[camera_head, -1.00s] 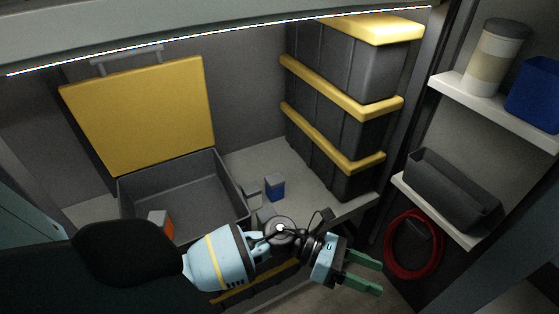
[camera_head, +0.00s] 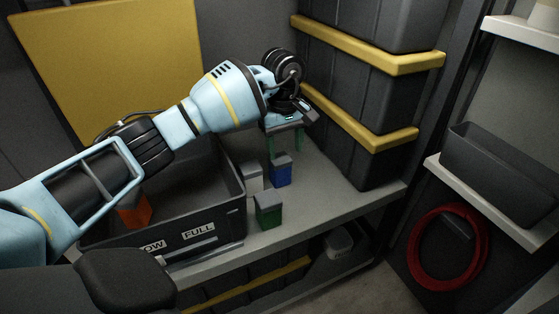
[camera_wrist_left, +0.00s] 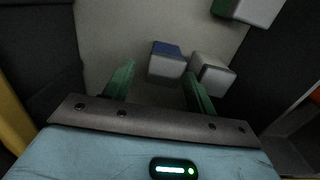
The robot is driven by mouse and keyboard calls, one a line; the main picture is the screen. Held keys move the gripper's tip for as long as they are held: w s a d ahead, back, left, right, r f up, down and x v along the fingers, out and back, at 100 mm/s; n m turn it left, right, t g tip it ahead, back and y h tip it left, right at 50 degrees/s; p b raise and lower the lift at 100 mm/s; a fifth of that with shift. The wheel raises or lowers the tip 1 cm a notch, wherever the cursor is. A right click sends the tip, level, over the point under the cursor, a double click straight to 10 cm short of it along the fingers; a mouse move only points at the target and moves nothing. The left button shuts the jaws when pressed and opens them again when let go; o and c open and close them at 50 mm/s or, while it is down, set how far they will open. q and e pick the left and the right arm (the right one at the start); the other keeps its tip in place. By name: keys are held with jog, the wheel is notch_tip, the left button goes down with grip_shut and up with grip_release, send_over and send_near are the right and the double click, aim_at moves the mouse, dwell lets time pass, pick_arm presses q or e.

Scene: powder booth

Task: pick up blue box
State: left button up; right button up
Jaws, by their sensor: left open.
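The blue box (camera_head: 281,176), with a grey top, stands on the grey shelf (camera_head: 330,192) just right of the open crate. My left gripper (camera_head: 285,146) is open, with its green fingers pointing down above and slightly behind the blue box. In the left wrist view, the blue box (camera_wrist_left: 166,62) shows between and beyond the open finger tips, apart from them as far as I can tell. A light grey box (camera_wrist_left: 213,73) is beside it, near one finger. My right gripper is not in view.
A dark crate (camera_head: 205,230) with a raised yellow lid (camera_head: 105,65) holds an orange box (camera_head: 134,213). A green box (camera_head: 268,214) stands in front of the blue one, and the light grey box (camera_head: 252,177) to its left. Stacked dark bins (camera_head: 365,100) rise at right.

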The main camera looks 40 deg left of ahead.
aim_at(280, 158)
pick_arm(q)
jog(key=shift+a+r, duration=0.25)
jog(key=shift+a, duration=0.6)
jog(key=shift+d+f+b, duration=0.1)
jog(key=shift+f+b, duration=0.4)
jog(key=shift+f, duration=0.8)
jog(key=shift+s+d+f+b, duration=0.15)
jog(key=shift+f+b, duration=0.45)
jog(key=shift+f, duration=0.75)
jog(key=shift+s+a+f+b, duration=0.1)
jog(key=shift+f+b, duration=0.45)
jog(key=shift+f, duration=0.75)
jog(key=shift+r, duration=0.1)
jog(key=c, duration=0.8)
notch_tip(280, 158, up, 10)
jog(key=p, duration=0.3)
jog(key=shift+p, duration=0.3)
